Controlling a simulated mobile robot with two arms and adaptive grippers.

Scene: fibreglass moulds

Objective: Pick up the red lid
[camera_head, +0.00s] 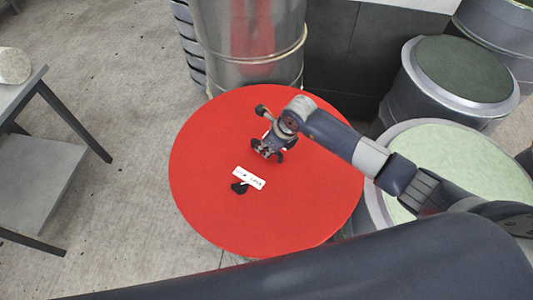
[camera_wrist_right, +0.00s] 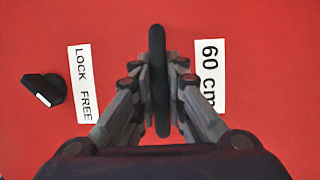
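The red lid (camera_head: 215,200) is a large round disc in the middle of the head view, and its red top fills the right wrist view (camera_wrist_right: 270,60). A black upright handle (camera_wrist_right: 157,75) stands on it between two white labels. My right gripper (camera_head: 268,152) is over the lid, right of its label. In the right wrist view its fingers (camera_wrist_right: 157,70) close on both sides of the handle and appear to touch it. The support under the lid is mostly hidden, so I cannot tell whether the lid is raised. My left gripper is not in view.
A small black knob (camera_head: 240,188) sits on the lid. A metal drum (camera_head: 240,50) stands behind it. A drum with a pale green top (camera_head: 440,160) and one with a dark top (camera_head: 462,68) stand right. A grey table (camera_head: 20,90) is left; floor (camera_head: 120,190) lies clear between.

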